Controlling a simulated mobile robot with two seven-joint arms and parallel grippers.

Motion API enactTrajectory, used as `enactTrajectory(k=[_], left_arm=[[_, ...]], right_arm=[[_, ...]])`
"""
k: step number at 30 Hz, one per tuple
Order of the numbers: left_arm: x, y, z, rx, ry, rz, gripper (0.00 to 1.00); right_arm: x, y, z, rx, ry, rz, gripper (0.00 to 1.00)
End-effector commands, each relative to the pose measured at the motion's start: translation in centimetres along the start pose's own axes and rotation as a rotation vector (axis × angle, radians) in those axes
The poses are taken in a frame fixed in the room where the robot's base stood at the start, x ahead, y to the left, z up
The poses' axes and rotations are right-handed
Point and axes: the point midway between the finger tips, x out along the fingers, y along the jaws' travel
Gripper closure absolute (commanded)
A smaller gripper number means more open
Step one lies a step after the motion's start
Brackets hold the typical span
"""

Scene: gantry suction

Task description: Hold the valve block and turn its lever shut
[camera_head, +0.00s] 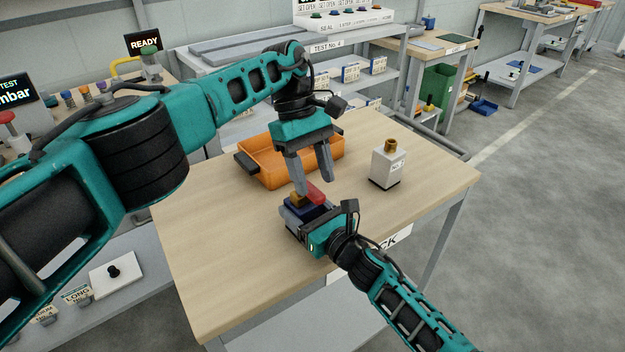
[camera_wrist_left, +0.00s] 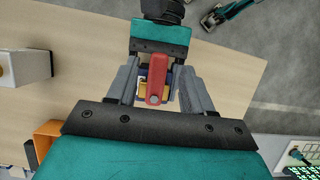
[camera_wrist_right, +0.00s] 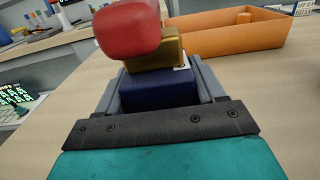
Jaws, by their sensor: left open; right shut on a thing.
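The valve block has a dark blue body (camera_wrist_right: 158,88), a brass part (camera_wrist_right: 155,57) on top and a red lever (camera_wrist_right: 127,30). In the head view the red lever (camera_head: 316,192) sits above the blue body on the wooden table. My right gripper (camera_head: 298,212) is shut on the blue body from the front. My left gripper (camera_head: 313,186) points down over the block, open. In the left wrist view the red lever (camera_wrist_left: 157,78) stands between the two open fingers, with gaps on both sides. The block's underside is hidden.
An orange tray (camera_head: 262,178) stands behind the block on the table (camera_head: 215,260). A white block with a brass top (camera_head: 388,168) stands to the right. The table is clear at the front left. A grey shelf (camera_head: 340,60) stands behind.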

Motion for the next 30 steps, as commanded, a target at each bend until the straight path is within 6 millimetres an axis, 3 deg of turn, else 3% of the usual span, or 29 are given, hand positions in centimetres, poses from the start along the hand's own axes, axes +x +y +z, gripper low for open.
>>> enactTrajectory(k=[6,12,26,27,30], left_arm=[[-4.3,0.1,1.7,0.001,0.002,0.002,0.49],[-6.7,0.0,2.7,0.0,0.001,0.0,0.49],[-7.2,0.0,3.0,0.0,0.0,-0.001,0.49],[-7.2,0.0,3.0,0.0,0.0,-0.001,0.49],[-7.2,0.0,3.0,0.0,0.0,-0.001,0.49]], right_arm=[[0.0,0.0,0.0,0.0,0.0,0.0,0.99],[0.0,0.0,0.0,0.0,0.0,0.0,0.99],[0.0,0.0,0.0,0.0,0.0,0.0,0.99],[0.0,0.0,0.0,0.0,0.0,0.0,0.3],[0.0,0.0,0.0,0.0,0.0,0.0,0.2]])
